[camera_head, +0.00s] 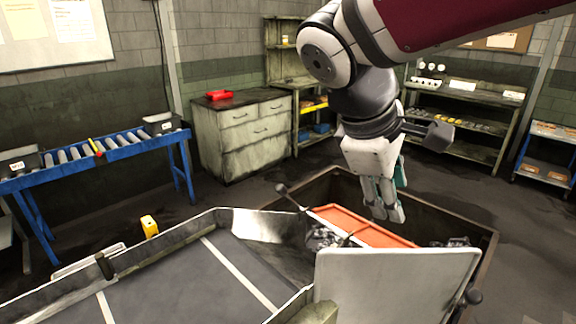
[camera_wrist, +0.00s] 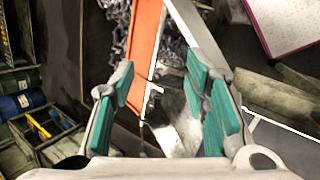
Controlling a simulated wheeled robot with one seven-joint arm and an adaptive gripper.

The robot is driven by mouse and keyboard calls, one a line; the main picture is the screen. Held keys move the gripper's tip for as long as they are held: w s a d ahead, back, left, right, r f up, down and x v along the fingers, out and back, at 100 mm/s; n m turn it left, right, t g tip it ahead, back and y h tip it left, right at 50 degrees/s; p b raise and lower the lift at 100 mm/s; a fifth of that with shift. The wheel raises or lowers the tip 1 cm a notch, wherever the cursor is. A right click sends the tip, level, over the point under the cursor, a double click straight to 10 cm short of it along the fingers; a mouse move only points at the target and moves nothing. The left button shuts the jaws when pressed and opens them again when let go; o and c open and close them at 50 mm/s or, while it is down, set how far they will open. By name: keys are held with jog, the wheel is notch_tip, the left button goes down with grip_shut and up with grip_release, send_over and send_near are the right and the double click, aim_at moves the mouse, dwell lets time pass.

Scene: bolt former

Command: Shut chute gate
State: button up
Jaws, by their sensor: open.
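A long orange panel (camera_head: 360,227), which looks like the chute gate, lies slanted at the mouth of the grey chute (camera_head: 175,285), over a dark bin (camera_head: 455,215). In the wrist view the panel (camera_wrist: 145,45) runs away from me, with dark metal parts on both sides. My gripper (camera_head: 388,212) points down above the panel's far side in the head view. In the wrist view its teal-padded fingers (camera_wrist: 160,92) are apart with nothing held between them. I cannot tell from these views whether a fingertip touches the panel.
A pale upright plate (camera_head: 400,285) stands in front of the bin. Dark round knobs show at the chute mouth (camera_head: 281,189) and beside the plate (camera_head: 473,297). A blue roller conveyor (camera_head: 95,155), a drawer cabinet (camera_head: 242,135) and shelves (camera_head: 455,120) stand farther back.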

jog(key=w+a+f+n+t+h+b, duration=0.1)
jog(key=w+a+f+n+h+b, duration=0.15)
jog(key=w+a+n, duration=0.4)
jog(key=n+t+h+b, duration=0.2)
jog(key=n+t+b, duration=0.3)
jog(key=n, duration=0.2)
send_near(277, 189)
jog(key=p+x, duration=0.1)
jog(key=x, duration=1)
jog(key=shift+w+d+f, duration=0.1)
jog(key=shift+d, duration=0.1)
grip_shut()
